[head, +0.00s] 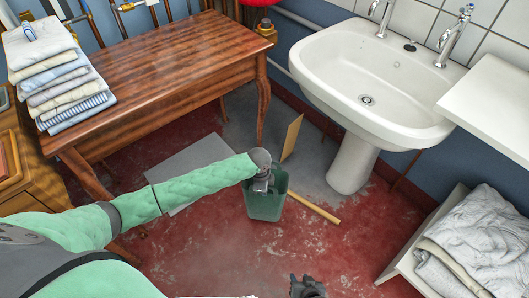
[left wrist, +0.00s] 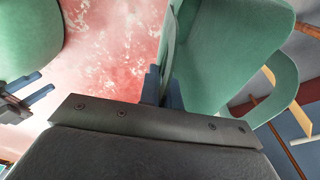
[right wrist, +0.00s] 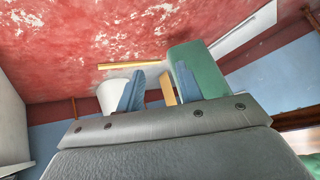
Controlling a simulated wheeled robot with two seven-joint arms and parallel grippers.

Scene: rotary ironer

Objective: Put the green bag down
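The green bag (head: 265,208) is in the middle of the head view, over the floor in front of the sink. My left gripper (head: 262,182) is at the top of the bag. In the left wrist view its fingers (left wrist: 162,88) are close together on the edge of the bag (left wrist: 225,55). I cannot tell whether the bag's bottom touches the floor. My right gripper (head: 307,287) is low in the head view, apart from the bag. In the right wrist view its fingers (right wrist: 160,90) are spread and empty, with the bag (right wrist: 196,70) beyond them.
A white pedestal sink (head: 350,80) stands behind the bag. A wooden stick (head: 313,207) and a tan board (head: 291,137) are close by it. A wooden table (head: 150,70) with folded cloths (head: 58,78) is at the left. The red floor (head: 340,255) in front is clear.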

